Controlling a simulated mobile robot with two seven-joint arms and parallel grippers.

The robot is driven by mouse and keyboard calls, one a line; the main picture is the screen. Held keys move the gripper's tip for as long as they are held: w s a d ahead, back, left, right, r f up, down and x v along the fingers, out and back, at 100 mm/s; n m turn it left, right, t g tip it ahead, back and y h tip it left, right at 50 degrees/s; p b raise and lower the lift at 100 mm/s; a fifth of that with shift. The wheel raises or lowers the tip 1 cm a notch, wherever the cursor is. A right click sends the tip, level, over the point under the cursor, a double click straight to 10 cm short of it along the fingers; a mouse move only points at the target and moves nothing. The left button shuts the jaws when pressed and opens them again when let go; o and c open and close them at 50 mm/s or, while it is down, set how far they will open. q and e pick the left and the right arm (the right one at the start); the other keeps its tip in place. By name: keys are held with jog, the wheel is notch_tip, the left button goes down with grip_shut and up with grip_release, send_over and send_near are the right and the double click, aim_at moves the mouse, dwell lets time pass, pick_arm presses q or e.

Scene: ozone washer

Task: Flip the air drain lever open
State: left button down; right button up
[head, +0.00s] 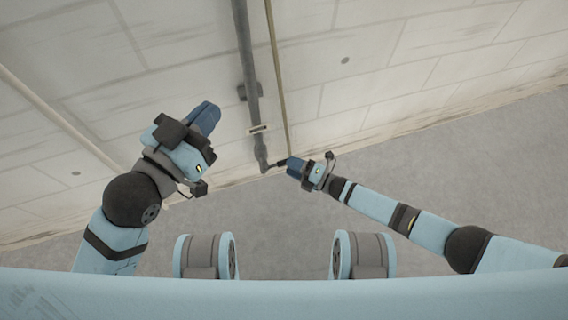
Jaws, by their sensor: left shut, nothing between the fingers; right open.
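A grey drain pipe (247,70) runs down the pale wall and ends in a valve fitting (262,158) near the floor. A small dark piece that looks like the air drain lever (273,165) sticks out to the right from the pipe's lower end. My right gripper (284,163) is open at this piece, its fingertips close to or touching it; I cannot tell which. Its fingers partly hide the lever's outer end. My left gripper (210,115) is shut and empty, left of the pipe and apart from it.
A thin brass-coloured pipe (277,70) runs down just right of the grey pipe. A pale pipe (55,115) crosses the wall at the left. The grey floor (440,180) is clear at the right.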

aim_at(284, 161)
jog(key=shift+b+x, duration=0.35)
jog(key=shift+x, duration=1.35)
pick_arm(q)
jog(key=shift+w+a+r+m+t, duration=0.1)
jog(key=shift+w+a+m+t, duration=0.05)
jog(key=shift+w+m+t, duration=0.15)
pick_arm(e)
grip_shut()
pick_arm(q)
jog(key=shift+r, duration=0.1)
pick_arm(e)
jog(key=shift+r, duration=0.1)
